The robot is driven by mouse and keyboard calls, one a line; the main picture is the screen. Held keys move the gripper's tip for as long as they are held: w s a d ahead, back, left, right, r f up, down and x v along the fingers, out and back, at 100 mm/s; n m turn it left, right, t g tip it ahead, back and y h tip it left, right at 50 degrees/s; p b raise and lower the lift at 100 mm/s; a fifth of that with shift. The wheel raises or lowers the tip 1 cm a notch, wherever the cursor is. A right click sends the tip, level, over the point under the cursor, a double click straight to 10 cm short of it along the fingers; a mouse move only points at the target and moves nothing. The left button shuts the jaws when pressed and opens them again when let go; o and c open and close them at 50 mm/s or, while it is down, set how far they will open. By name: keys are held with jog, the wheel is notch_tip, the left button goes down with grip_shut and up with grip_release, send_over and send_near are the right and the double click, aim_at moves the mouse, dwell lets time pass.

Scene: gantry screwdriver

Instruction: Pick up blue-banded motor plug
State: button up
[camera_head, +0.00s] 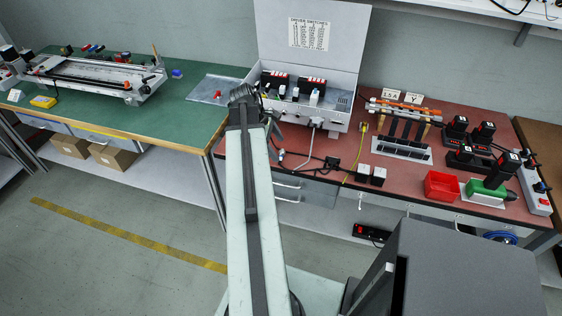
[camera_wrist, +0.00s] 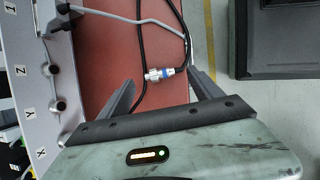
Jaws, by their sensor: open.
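The blue-banded motor plug (camera_wrist: 160,73) shows in the wrist view as a small silver connector with a blue ring, on a black cable over the red bench top (camera_wrist: 105,65). In the head view, a small light plug (camera_head: 282,154) on the red bench, close to my gripper, appears to be the same one. My gripper (camera_wrist: 163,79) is open, its dark fingers spread to the left and right of the plug in the wrist view. Nothing is held between them. Whether the fingers are level with the plug or above it cannot be told. In the head view my gripper (camera_head: 274,122) is partly hidden by my arm.
The open grey control box (camera_head: 312,120) stands behind; its socket panel marked X, Y and Z (camera_wrist: 45,75) is at left in the wrist view. A grey cable (camera_wrist: 120,17) runs nearby.

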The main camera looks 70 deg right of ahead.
aim_at(282, 154)
jog(key=b+x, duration=0.2)
jog(key=x, duration=0.1)
jog(key=shift+d+f, duration=0.1)
jog(key=shift+f, duration=0.3)
jog(key=shift+r, duration=0.15)
grip_shut()
jog(key=shift+r, duration=0.1)
notch_tip(282, 154, up, 10)
jog(key=p, duration=1)
